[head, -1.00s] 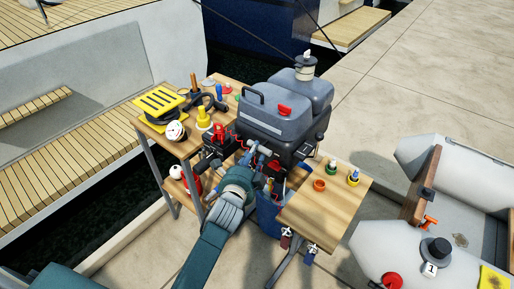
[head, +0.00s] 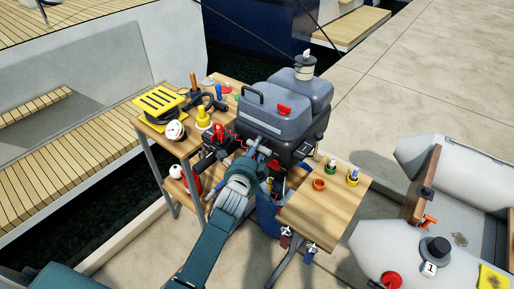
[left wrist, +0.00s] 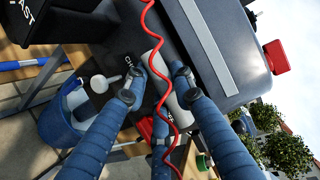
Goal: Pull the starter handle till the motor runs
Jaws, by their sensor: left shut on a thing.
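The grey outboard motor (head: 285,112) stands between the wooden tables, with its dark cowl and a red catch on the side. My left gripper (head: 259,148) is at the motor's near face. In the left wrist view, the blue fingers of the gripper (left wrist: 158,90) are closed around a pale grey bar, which looks like the starter handle (left wrist: 153,62). The handle is close against the dark front panel. Its cord is not visible. A red coiled cord (left wrist: 158,112) passes in front of the handle and fingers. My right gripper is not in view.
A table (head: 345,180) with small coloured caps stands right of the motor. The left table (head: 150,122) holds a yellow slotted block (head: 160,101) and other items. A blue bucket (head: 268,216) sits below the motor. A grey inflatable boat (head: 375,243) lies at the right.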

